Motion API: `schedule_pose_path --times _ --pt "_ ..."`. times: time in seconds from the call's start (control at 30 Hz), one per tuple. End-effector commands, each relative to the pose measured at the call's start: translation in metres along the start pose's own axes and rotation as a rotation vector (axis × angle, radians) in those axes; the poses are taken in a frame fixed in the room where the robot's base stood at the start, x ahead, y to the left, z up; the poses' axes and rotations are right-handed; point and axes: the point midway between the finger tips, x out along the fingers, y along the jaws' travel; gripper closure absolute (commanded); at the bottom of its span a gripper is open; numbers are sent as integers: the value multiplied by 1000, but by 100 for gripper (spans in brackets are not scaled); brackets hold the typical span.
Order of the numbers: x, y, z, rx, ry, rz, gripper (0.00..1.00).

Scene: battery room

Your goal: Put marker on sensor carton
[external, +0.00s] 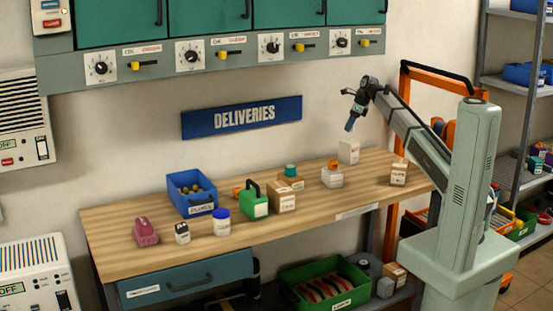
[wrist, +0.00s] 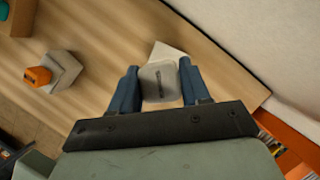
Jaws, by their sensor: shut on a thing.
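My gripper (external: 350,125) is raised above the right part of the workbench, fingers pointing down. In the wrist view its blue fingers (wrist: 158,88) are closed on a pale grey, rounded thing (wrist: 158,80) with a thin dark strip; I take it for the marker, but its shape is unclear. The external view barely shows it. A white carton (external: 348,151) stands on the bench near the wall, below the gripper; a white corner (wrist: 166,50) shows behind the held thing. Another pale carton (external: 398,173) stands near the bench's right end. Their labels are too small to read, so I cannot tell which is the sensor carton.
A pale box (external: 332,177) with an orange thing (wrist: 38,75) stands to the left. Brown boxes (external: 282,200), a green case (external: 255,206) and a blue bin (external: 190,203) stand farther left. The wall is close behind. Bare wood lies between the right-hand cartons.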

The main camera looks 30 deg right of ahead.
Motion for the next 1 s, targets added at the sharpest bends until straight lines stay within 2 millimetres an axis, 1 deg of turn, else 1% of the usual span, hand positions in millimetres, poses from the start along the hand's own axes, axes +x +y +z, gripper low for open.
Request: schedule_pose_path --times 0.17,0.43,0.87,0.9,1.0 --pt "11 0 -5 0 0 0 83" --pt "39 0 -16 -1 0 0 83" --pt "43 0 -18 -1 0 0 83" --pt "43 0 -18 -1 0 -1 51" --pt "43 0 -18 -1 0 -1 41"
